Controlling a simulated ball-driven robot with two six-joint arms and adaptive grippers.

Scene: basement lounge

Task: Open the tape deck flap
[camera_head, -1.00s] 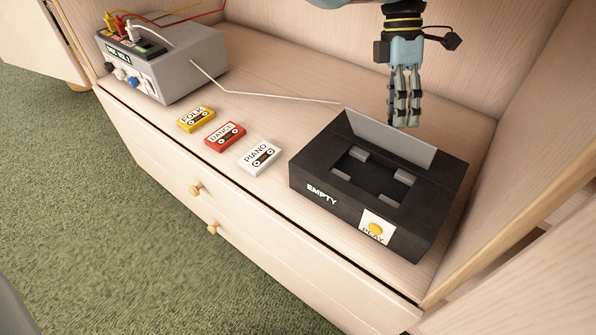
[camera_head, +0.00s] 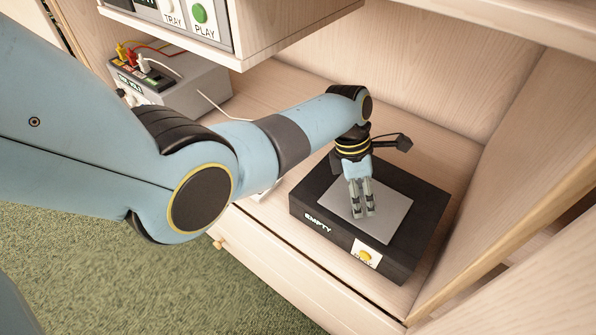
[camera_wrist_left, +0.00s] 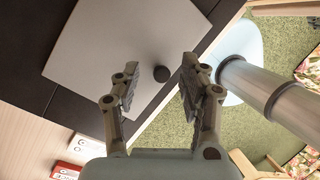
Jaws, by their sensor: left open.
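The black tape deck (camera_head: 425,215) sits on the shelf with its EMPTY label and yellow button facing front. Its light grey flap (camera_head: 395,205) lies flat over the top, covering the well; it also fills the upper part of the left wrist view (camera_wrist_left: 110,50). A small dark knob (camera_wrist_left: 161,73) is on the flap near its edge. My left gripper (camera_head: 362,213) points down over the flap. In the left wrist view its fingers (camera_wrist_left: 157,92) are open, with the knob seen between them and nothing held. Whether they touch the flap is unclear. My right gripper is out of view.
A grey box (camera_head: 195,88) with plugged cables stands behind my left arm. A unit with PLAY and TRAY buttons (camera_head: 225,42) overhangs the shelf. A red cassette (camera_wrist_left: 66,170) lies beside the deck. A wooden side panel (camera_head: 520,170) bounds the right.

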